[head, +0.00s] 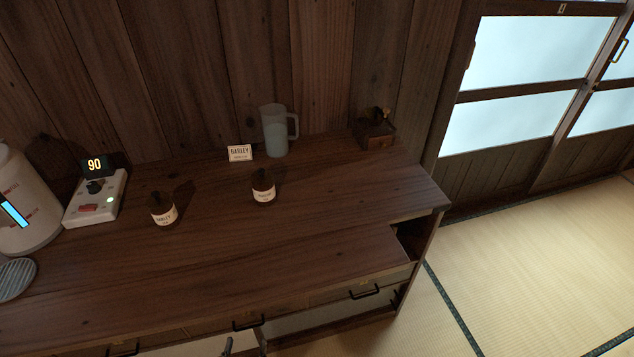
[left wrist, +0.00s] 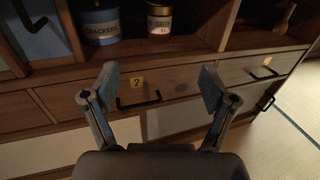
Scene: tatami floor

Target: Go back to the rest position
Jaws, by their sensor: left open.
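My left gripper (left wrist: 159,82) is open and empty in the left wrist view, its two fingers spread in front of a drawer front (left wrist: 180,83) with a yellow "2" label and a black handle. Nothing shows between the fingers. In the head view only a small part of the left gripper (head: 229,346) shows at the bottom edge, below the front of the wooden counter (head: 330,215). My right gripper is in neither view.
On the counter stand a jug (head: 276,130), a "BARLEY" card (head: 240,153), two small labelled jars (head: 163,209) (head: 264,187), a control box (head: 95,197) reading 90 and a white urn (head: 22,200). Tins (left wrist: 100,24) sit on a shelf. Tatami (head: 540,260) is clear at right.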

